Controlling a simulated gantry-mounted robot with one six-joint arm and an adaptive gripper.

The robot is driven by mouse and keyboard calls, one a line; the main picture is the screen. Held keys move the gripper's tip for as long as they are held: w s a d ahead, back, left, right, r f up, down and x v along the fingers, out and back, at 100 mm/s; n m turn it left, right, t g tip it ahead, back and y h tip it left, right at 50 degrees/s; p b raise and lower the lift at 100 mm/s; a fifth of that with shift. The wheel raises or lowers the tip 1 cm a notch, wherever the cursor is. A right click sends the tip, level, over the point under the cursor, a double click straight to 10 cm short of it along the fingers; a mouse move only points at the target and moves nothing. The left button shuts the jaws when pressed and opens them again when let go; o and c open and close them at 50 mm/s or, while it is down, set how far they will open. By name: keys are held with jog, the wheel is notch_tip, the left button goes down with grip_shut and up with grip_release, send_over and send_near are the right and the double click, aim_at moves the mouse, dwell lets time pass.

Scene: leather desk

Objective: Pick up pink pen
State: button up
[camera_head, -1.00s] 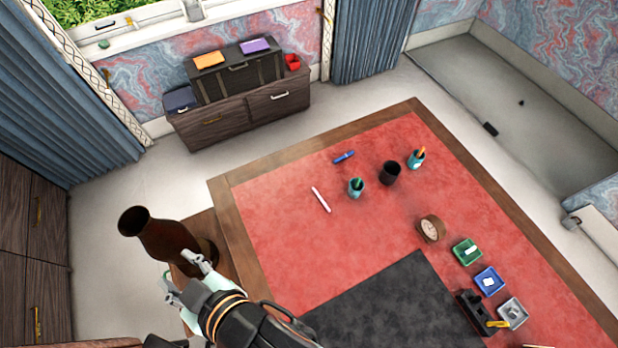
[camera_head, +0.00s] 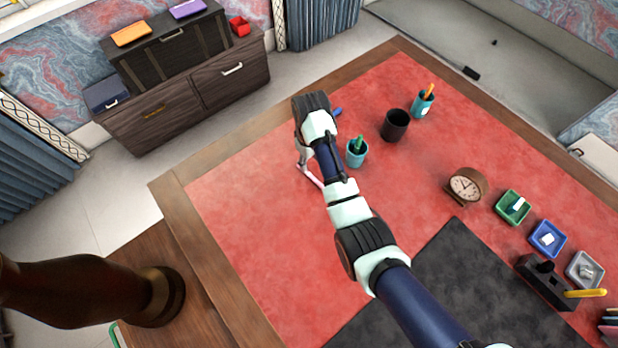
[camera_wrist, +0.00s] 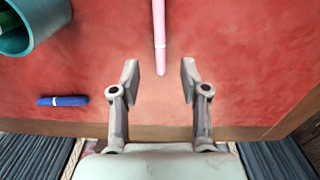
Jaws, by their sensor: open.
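The pink pen (camera_wrist: 159,35) lies on the red desk top. In the wrist view its near end reaches to between my open fingers, and its far end runs out of the top of the picture. My gripper (camera_wrist: 158,82) is open and empty, with one finger on each side of the pen's line; I cannot tell its exact height above the desk. In the head view the pen (camera_head: 314,179) is mostly hidden behind my gripper (camera_head: 301,167) and arm, and only a short pale pink piece shows.
A teal cup (camera_wrist: 22,25) and a blue pen (camera_wrist: 63,101) lie left of my gripper in the wrist view. A black cup (camera_head: 395,125), a second teal cup (camera_head: 422,103) and a clock (camera_head: 466,187) stand farther right. The red surface left of the pen is clear.

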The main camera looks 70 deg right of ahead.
aim_at(311, 175)
notch_tip(311, 175, down, 2)
jog(key=shift+s+a+f+b, duration=0.1)
jog(key=shift+a+f+b, duration=0.05)
jog(key=shift+b, duration=0.2)
notch_tip(311, 175, down, 6)
jog(key=shift+r+b, duration=0.25)
jog(key=shift+b, duration=0.9)
grip_shut()
